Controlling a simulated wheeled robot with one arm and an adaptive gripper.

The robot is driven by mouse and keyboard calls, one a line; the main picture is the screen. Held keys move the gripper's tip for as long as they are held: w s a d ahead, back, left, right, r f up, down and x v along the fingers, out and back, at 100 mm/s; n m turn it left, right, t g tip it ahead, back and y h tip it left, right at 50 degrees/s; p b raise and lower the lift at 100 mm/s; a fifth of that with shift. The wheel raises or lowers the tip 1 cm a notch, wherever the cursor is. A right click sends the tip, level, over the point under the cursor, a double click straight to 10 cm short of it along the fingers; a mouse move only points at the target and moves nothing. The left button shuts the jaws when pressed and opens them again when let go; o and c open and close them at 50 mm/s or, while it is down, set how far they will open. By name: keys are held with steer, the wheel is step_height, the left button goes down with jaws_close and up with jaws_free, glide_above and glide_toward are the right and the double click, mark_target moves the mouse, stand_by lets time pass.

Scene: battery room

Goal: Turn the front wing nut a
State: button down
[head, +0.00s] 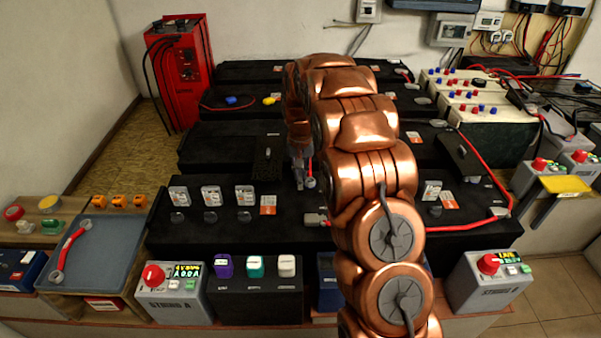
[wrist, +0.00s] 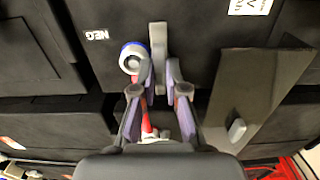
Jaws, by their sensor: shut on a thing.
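A grey upright wing-shaped piece, which I take for the front wing nut a (wrist: 158,45), shows in the wrist view on a black battery top (wrist: 205,50). My gripper (wrist: 158,88) has its two fingers on either side of the piece's near end, shut on it. A round lug with a blue ring (wrist: 132,56) sits just left of the nut, and a red cable (wrist: 147,122) shows between the fingers. In the head view my gripper (head: 301,165) points down over the middle battery row; my copper arm hides much around it, and the nut cannot be made out there.
A dark upright plate (wrist: 262,90) stands close to the right of my gripper in the wrist view. In the head view a red cable (head: 462,227) crosses the front battery at right. A red charger (head: 180,70) stands at back left, and a blue-grey tray (head: 92,255) lies at left.

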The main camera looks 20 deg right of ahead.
mark_target(300, 175)
steer(key=shift+s, duration=0.1)
steer(key=c, duration=1.2)
jaws_free()
steer(key=shift+r, duration=0.1)
step_height(300, 175, up, 12)
